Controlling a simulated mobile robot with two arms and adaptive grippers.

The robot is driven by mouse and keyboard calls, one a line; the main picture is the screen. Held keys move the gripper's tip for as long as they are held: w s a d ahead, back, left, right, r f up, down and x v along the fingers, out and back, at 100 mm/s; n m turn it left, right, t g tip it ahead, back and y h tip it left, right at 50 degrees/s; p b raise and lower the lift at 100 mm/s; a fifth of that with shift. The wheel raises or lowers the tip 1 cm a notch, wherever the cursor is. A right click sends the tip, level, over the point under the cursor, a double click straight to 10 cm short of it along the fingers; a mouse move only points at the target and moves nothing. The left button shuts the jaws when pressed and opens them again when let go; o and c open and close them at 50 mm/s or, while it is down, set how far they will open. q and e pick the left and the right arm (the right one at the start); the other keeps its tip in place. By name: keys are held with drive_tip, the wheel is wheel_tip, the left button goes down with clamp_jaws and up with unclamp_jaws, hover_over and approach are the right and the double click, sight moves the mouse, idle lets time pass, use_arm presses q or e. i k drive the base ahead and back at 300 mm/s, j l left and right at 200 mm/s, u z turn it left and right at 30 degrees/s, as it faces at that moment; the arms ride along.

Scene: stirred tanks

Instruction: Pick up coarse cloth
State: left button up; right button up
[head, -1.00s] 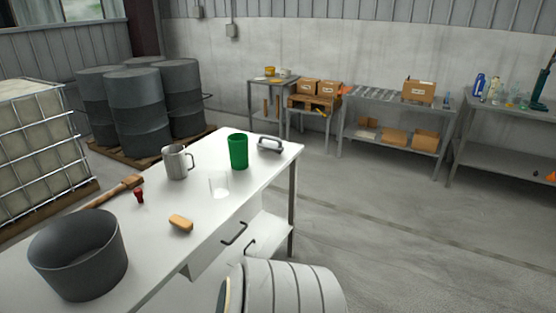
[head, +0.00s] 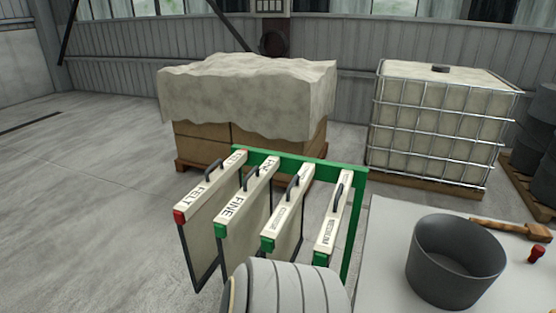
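Several framed cloths hang side by side in a green rack (head: 335,172) left of the white table, each with a pale label bar and a dark handle on top. The third from the left (head: 281,223) has a green end cap; its small label is hard to read but looks like COARSE. To its left hang the fine cloth (head: 234,207) and the red-capped felt cloth (head: 205,196). To its right hangs the medium cloth (head: 331,227). Neither gripper is in view.
The white table (head: 384,235) holds a dark grey bucket (head: 452,262), a wooden-handled tool (head: 505,230) and a red object (head: 536,254). Behind the rack stand a covered pallet load (head: 245,100) and a caged tank (head: 437,125). The floor at left is clear.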

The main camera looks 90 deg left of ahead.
sight(285, 226)
drive_tip(key=u, duration=2.5)
drive_tip(key=l+u, duration=0.1)
drive_tip(key=l, duration=0.15)
drive_tip(key=i, duration=0.05)
